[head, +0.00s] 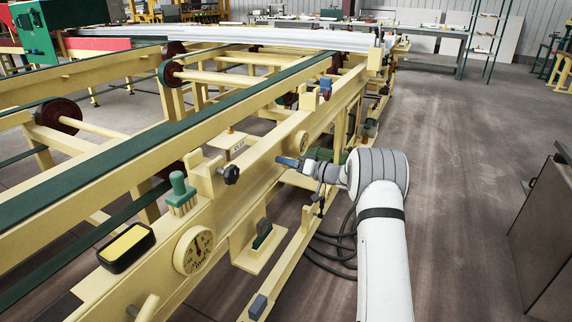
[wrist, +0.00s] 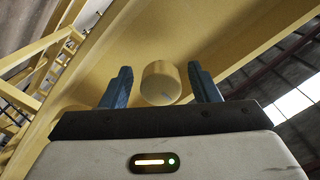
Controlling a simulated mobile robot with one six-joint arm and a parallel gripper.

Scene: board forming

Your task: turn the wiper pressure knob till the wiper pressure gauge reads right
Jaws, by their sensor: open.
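A cream round knob (wrist: 160,84) with a small mark on its face sticks out of the yellow beam in the wrist view. My gripper (wrist: 160,70) is open, with one blue finger on each side of the knob and a visible gap at both. In the head view my gripper (head: 285,162) points left at the beam. A small round dial-like disc (head: 301,143) sits on the beam just above it, too small to read. A larger gauge (head: 194,250) with a dark needle is nearer on the same beam. I cannot tell which gauge is the wiper's.
A black knob (head: 230,174) and a green-topped block (head: 181,194) are on the beam to the left. A yellow-faced black box (head: 126,246) is nearer. Black hoses (head: 337,246) hang beside my arm. The floor (head: 455,150) to the right is clear up to a dark cabinet (head: 543,235).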

